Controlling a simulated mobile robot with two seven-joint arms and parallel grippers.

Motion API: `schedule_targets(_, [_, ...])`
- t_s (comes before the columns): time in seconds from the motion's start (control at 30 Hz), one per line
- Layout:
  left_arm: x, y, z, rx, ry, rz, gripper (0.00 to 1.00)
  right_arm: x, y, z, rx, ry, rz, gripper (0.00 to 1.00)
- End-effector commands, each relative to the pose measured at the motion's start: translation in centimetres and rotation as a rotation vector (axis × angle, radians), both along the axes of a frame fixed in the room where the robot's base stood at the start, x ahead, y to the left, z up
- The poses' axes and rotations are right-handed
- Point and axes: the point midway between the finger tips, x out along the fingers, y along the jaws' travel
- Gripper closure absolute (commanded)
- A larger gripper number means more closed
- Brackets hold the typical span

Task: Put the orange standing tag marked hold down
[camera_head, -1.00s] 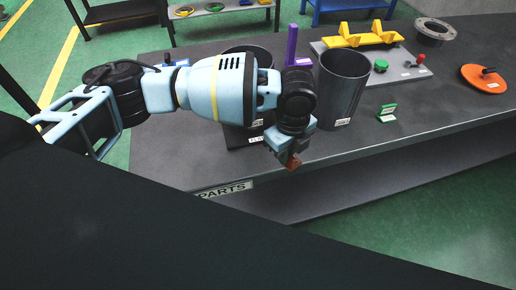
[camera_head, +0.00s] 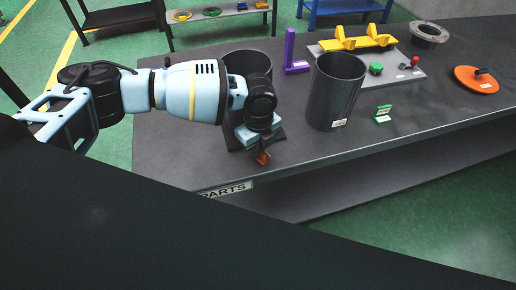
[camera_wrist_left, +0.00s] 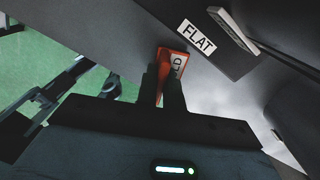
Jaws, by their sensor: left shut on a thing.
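The orange tag (camera_wrist_left: 171,62) is between the fingers of my left gripper (camera_wrist_left: 163,90) in the left wrist view. Part of a label ending in "LD" shows on it; the rest is hidden by a finger. In the head view the tag (camera_head: 263,158) hangs tilted under my left gripper (camera_head: 262,148), which is shut on it. It is close to the table's front edge; I cannot tell whether it touches the table (camera_head: 175,165). My right gripper is not in view.
A dark plate labelled FLAT (camera_wrist_left: 197,37) lies beside the tag. Two dark cylinders stand behind, one right (camera_head: 335,92) and one partly hidden (camera_head: 248,62). A green tag (camera_head: 383,114), a purple upright piece (camera_head: 290,50) and an orange disc (camera_head: 476,79) are further right. The front strip is clear.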

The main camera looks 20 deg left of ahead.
Motion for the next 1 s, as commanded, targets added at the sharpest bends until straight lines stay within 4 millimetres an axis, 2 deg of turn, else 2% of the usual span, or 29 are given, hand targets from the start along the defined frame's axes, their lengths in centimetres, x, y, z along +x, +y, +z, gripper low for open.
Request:
schedule_targets(0.37, [0.0, 0.0, -0.4, -0.001, 0.0, 0.001, 1.0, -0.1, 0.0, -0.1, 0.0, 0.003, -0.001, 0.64])
schedule_targets(0.4, [0.0, 0.0, -0.4, -0.001, 0.0, 0.001, 0.89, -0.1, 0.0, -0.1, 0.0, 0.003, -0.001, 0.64])
schedule_targets(0.57, [0.1, 0.0, -0.3, -0.001, -0.002, 0.001, 0.7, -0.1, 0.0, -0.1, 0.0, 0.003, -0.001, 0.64])
schedule_targets(0.83, [0.1, 0.0, -0.3, -0.001, -0.003, 0.001, 0.7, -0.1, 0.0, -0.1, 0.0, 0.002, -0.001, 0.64])
schedule_targets(1.0, [0.1, 0.0, 1.0, -0.002, -0.003, 0.0, 0.7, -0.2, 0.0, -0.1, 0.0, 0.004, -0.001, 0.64])
